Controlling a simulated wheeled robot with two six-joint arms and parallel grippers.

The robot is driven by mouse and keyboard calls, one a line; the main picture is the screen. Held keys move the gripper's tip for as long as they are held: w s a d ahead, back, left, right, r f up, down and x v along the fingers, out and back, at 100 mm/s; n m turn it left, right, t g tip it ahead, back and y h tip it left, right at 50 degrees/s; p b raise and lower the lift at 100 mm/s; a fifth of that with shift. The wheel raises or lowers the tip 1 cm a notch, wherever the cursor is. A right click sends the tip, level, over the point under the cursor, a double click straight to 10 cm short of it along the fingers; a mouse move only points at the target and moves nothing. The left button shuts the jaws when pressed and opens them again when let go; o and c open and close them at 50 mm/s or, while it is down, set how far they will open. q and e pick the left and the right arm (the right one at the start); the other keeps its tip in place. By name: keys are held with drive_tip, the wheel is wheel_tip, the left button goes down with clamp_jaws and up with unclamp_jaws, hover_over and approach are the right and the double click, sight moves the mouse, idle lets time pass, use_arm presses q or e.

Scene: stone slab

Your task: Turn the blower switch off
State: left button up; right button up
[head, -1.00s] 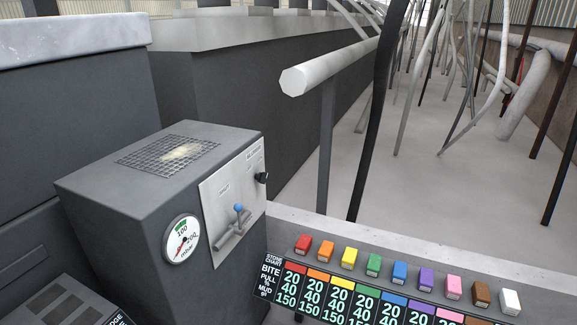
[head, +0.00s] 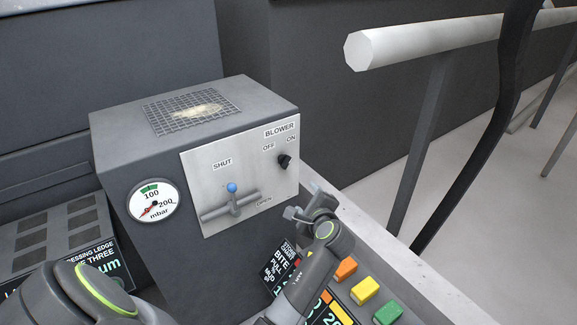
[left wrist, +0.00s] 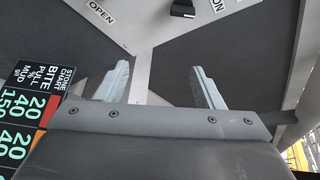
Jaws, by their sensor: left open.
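The blower switch (head: 284,161) is a small black knob under the BLOWER label on the light panel (head: 215,165) of a grey box. OFF is printed to its upper left and ON to its upper right; the knob appears turned toward ON. It also shows at the top of the left wrist view (left wrist: 183,8). My left gripper (head: 305,203) is open and empty, below and slightly right of the switch, apart from it. Its two fingers (left wrist: 162,82) show spread in the left wrist view. My right gripper is not in view.
A blue-tipped lever (head: 232,188) sits on the panel between SHUT and OPEN. Coloured blocks (head: 365,290) and a stone chart (head: 283,265) lie on the ledge below. A pale rail (head: 440,38) runs at upper right.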

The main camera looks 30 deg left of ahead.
sight(288, 164)
use_arm(q)
wheel_tip(288, 164, up, 4)
drive_tip(key=a+y, duration=0.1)
drive_tip(key=a, duration=0.1)
drive_tip(key=x, duration=1.6)
drive_tip(key=shift+w+d, duration=0.25)
drive_tip(key=shift+w, duration=0.05)
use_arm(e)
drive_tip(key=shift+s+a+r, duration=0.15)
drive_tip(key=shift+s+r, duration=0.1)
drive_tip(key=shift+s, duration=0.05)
